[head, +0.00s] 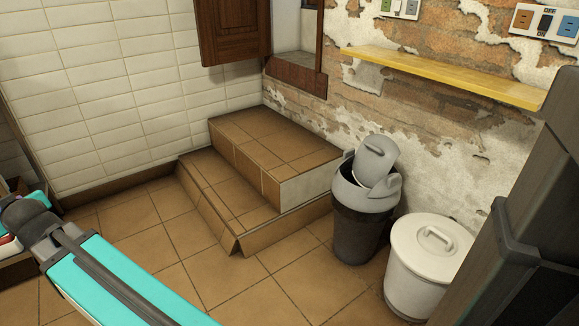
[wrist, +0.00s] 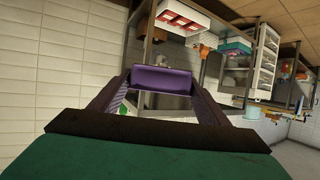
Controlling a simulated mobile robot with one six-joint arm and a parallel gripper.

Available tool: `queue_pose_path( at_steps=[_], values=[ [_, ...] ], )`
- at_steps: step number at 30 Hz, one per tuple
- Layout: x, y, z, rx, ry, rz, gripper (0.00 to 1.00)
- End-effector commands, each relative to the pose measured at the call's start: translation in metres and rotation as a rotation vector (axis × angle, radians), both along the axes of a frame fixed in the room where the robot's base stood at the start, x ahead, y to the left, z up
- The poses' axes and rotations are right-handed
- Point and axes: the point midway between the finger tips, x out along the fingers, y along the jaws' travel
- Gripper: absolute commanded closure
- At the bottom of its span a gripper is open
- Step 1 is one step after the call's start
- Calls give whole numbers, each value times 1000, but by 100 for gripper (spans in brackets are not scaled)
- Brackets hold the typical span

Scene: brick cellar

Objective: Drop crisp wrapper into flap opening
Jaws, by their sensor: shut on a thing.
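In the wrist view my gripper (wrist: 162,88) is shut on a purple packet, which looks like the crisp wrapper (wrist: 162,79). The wrapper spans between the two fingertips. In the head view a dark bin with a grey lid (head: 366,203) stands on the tiled floor by the brick wall. Its light grey flap (head: 375,158) is tilted up, and a dark gap shows beside it at the flap opening (head: 346,172). The gripper and wrapper do not show in the head view, and the bin cannot be made out in the wrist view.
A white lidded bin (head: 428,262) stands right of the dark bin. Tiled steps (head: 262,160) stand to its left. A yellow shelf (head: 445,74) juts from the wall above. The wrist view shows shelving (wrist: 262,62) with several items. Floor in front is clear.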

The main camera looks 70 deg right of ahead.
Motion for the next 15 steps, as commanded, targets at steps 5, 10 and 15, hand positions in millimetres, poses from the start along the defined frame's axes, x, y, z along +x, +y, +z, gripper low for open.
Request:
queue_pose_path(
  at_steps=[5, 10, 15],
  values=[
    [0, -61, -13, -1, 2, -109, 51],
    [-5, -126, -24, 0, 1, -229, 51],
    [-17, -190, -36, 0, 2, -351, 51]
  ],
)
